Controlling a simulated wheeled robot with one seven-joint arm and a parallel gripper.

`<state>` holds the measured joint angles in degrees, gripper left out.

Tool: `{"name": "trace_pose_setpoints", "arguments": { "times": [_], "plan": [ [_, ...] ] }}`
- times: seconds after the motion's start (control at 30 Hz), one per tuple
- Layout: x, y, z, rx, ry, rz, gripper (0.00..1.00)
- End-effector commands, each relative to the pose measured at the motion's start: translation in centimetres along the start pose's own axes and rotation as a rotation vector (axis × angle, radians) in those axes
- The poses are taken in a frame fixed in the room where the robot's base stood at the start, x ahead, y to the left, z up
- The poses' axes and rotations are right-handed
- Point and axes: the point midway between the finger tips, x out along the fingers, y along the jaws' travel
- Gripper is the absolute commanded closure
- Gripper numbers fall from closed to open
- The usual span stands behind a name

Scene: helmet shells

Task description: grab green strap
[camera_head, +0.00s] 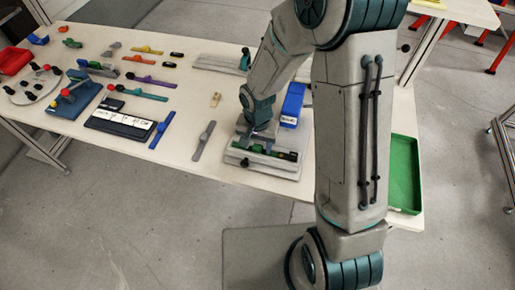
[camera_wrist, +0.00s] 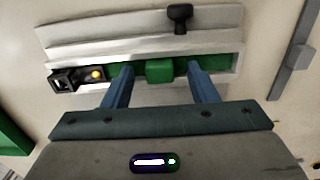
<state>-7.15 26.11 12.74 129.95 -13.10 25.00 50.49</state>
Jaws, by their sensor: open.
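Whether the fingers touch the block I cannot tell.
The grey metal fixture (camera_head: 268,170) sits under my gripper. A blue box (camera_head: 293,103) and a green tray (camera_head: 404,175) are to the right. Orange, purple and teal straps and the labelled case (camera_head: 118,123) lie left.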

Motion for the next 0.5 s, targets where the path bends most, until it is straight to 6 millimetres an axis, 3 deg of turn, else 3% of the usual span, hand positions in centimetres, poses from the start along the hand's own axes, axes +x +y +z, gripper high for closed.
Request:
{"name": "trace_pose_setpoints", "arguments": {
  "times": [0.07,0.1,0.27,0.5],
  "plan": [
    [-0.01,0.01,0.01,0.000,0.000,0.000,0.47],
    [-0.01,0.01,0.01,0.000,0.000,0.000,0.53],
    [-0.02,0.01,0.01,0.000,0.000,0.000,0.95],
    [-0.04,0.01,0.01,-0.001,0.000,0.000,0.95]
  ]
}}
